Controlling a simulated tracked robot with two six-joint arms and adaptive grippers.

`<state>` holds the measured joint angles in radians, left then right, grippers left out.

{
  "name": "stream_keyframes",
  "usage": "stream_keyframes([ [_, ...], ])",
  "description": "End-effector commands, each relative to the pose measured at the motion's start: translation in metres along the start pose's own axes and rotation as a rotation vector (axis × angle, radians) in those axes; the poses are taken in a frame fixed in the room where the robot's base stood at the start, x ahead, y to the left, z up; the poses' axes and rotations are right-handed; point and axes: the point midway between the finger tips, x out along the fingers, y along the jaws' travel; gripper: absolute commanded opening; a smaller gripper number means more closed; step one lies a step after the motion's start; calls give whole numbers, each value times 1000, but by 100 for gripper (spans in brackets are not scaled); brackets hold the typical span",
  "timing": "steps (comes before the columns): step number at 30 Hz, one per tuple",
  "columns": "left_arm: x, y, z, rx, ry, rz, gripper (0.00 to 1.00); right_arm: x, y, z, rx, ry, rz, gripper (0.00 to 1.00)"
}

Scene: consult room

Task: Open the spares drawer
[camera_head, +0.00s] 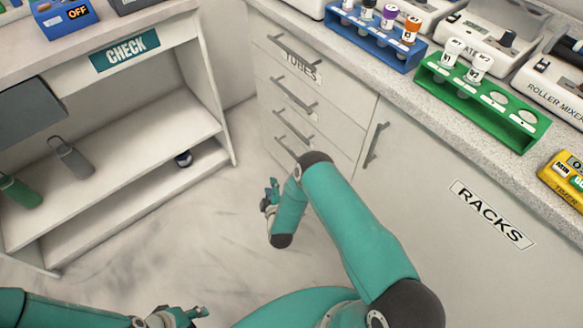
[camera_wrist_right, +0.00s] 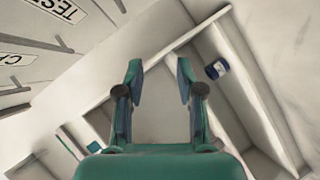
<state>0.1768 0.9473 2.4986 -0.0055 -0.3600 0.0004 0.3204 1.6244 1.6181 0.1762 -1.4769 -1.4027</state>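A white drawer unit (camera_head: 337,113) stands at the centre back in the head view, with several grey bar handles. I read no SPARES label in either view. In the right wrist view, drawer fronts (camera_wrist_right: 32,45) show at the left with cut-off labels. My right gripper (camera_head: 270,197) is in front of the unit, low and apart from the handles. The wrist view shows its two fingers (camera_wrist_right: 160,75) spread and empty. My left gripper (camera_head: 187,314) is at the bottom edge, its fingers unclear.
An open shelf marked CHECK (camera_head: 124,47) stands left, holding a grey bottle (camera_head: 71,157) and a green bottle (camera_head: 20,191). A RACKS cabinet door (camera_head: 440,200) is at right, under a counter with blue (camera_head: 375,40) and green (camera_head: 480,100) racks. The floor between is clear.

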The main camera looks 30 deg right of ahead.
Motion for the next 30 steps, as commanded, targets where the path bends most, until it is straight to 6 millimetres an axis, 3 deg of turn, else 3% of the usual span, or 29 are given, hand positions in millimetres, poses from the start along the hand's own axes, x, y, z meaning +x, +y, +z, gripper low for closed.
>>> stream_keyframes([
  [1,29,-10,0,0,0,0,40,14,-22,24,-116,-18,117,37],
  [3,42,-15,0,0,0,0,40,18,-23,41,-267,-58,262,37],
  [9,61,-22,-1,0,1,0,40,9,-22,66,-526,-179,497,37],
  [17,78,-28,-1,0,1,0,40,12,-19,70,-572,-206,538,37],
  [30,143,-52,-1,0,0,0,40,29,-14,71,-568,-203,535,37],
])
